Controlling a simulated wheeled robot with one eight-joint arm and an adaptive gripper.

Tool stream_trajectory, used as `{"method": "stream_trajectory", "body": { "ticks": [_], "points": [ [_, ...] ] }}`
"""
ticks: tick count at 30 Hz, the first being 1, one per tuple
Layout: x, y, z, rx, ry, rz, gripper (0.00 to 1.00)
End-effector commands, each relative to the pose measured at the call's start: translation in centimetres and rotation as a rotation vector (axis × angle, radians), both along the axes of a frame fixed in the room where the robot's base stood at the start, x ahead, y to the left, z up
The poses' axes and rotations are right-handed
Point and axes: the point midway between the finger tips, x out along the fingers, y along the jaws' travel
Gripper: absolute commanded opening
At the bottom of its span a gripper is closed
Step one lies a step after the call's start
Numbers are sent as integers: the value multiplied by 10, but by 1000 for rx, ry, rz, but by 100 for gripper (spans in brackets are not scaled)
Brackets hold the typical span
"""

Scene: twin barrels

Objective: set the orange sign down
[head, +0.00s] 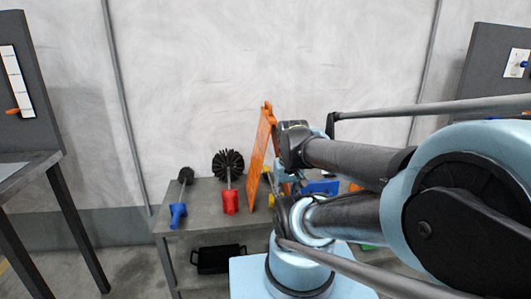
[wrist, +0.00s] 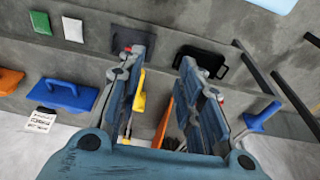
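The orange sign (head: 262,145) stands nearly upright, tilted, at the table (head: 195,192). Its lower edge appears to reach the tabletop. In the wrist view a narrow orange strip of the sign (wrist: 163,124) shows between the fingers, closer to the right finger. My gripper (wrist: 158,62) is open, its two fingers well apart, with a visible gap around the orange strip. In the head view my arm hides most of the gripper, which is just right of the sign. Contact between sign and fingers cannot be seen.
A yellow-handled tool (wrist: 138,97) is close to the left finger. A blue trowel (wrist: 62,95) lies farther left. A black bin (head: 218,258) sits on the lower shelf.

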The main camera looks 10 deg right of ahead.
Motion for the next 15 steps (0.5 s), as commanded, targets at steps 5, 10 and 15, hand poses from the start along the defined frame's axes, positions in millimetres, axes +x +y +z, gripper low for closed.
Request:
{"method": "stream_trajectory", "body": {
  "ticks": [5, 10, 15],
  "points": [
    [0, 0, 0, 0, 0, 0, 33],
    [0, 0, 0, 0, 0, 0, 40],
    [-1, 0, 18, 0, -7, -1, 54]
  ]
}}
